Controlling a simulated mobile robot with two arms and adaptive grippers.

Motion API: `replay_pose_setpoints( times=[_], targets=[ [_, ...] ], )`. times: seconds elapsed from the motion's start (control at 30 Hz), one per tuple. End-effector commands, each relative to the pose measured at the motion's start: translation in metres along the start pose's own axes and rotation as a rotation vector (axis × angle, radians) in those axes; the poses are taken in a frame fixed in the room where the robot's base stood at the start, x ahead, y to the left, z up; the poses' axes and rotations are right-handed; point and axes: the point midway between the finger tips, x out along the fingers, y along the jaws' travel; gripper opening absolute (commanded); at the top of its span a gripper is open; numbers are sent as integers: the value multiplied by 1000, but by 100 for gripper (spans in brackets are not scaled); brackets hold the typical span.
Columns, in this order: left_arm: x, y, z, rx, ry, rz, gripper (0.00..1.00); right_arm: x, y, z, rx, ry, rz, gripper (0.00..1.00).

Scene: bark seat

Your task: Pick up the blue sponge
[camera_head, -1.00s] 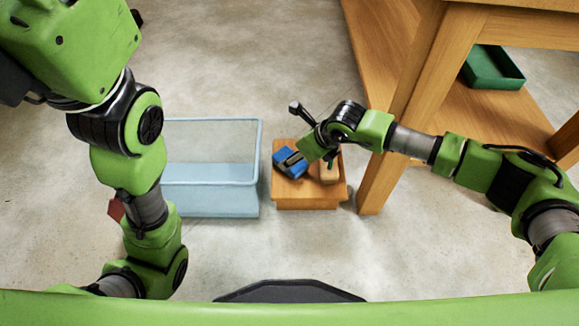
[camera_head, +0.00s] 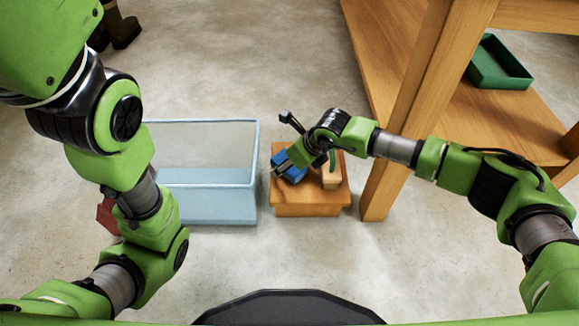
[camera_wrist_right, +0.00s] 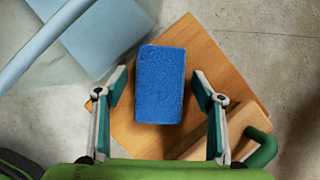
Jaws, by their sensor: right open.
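The blue sponge (camera_head: 291,167) lies on a small wooden stool (camera_head: 310,209) between the clear bin and the wooden table. In the right wrist view the sponge (camera_wrist_right: 160,84) is a blue block, fully in sight between and just beyond the fingertips. My right gripper (camera_wrist_right: 159,98) is open, with one finger to each side of the sponge and a gap on both sides. In the head view my right gripper (camera_head: 283,172) hangs over the sponge and hides part of it. My left gripper is out of the head view; only the left arm shows.
A wooden block with a green handle (camera_head: 331,176) stands on the stool, right of the sponge. A clear light-blue bin (camera_head: 210,205) stands left of the stool. A wooden table (camera_head: 400,130) with a green tray (camera_head: 498,65) on its lower shelf is at right. A red object (camera_head: 107,214) is partly hidden by my left arm.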

Motion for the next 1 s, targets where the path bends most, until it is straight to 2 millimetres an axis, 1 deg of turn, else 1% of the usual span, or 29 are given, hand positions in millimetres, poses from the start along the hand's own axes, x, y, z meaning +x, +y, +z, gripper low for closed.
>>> replay_pose_setpoints(
  times=[0.8, 0.87, 0.9, 0.93, 1.0],
  targets=[
    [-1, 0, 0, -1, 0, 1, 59, 4, 0, -3, 0, 0, 0, 63],
    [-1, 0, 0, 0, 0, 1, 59, 4, 0, -3, 0, 0, 0, 47],
    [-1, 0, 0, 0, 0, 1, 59, 4, 0, -3, 0, 0, 0, 37],
    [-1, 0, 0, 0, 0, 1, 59, 4, 0, -3, 0, 0, 0, 29],
    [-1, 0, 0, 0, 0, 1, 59, 4, 0, -3, 0, 1, 0, 28]
  ],
)
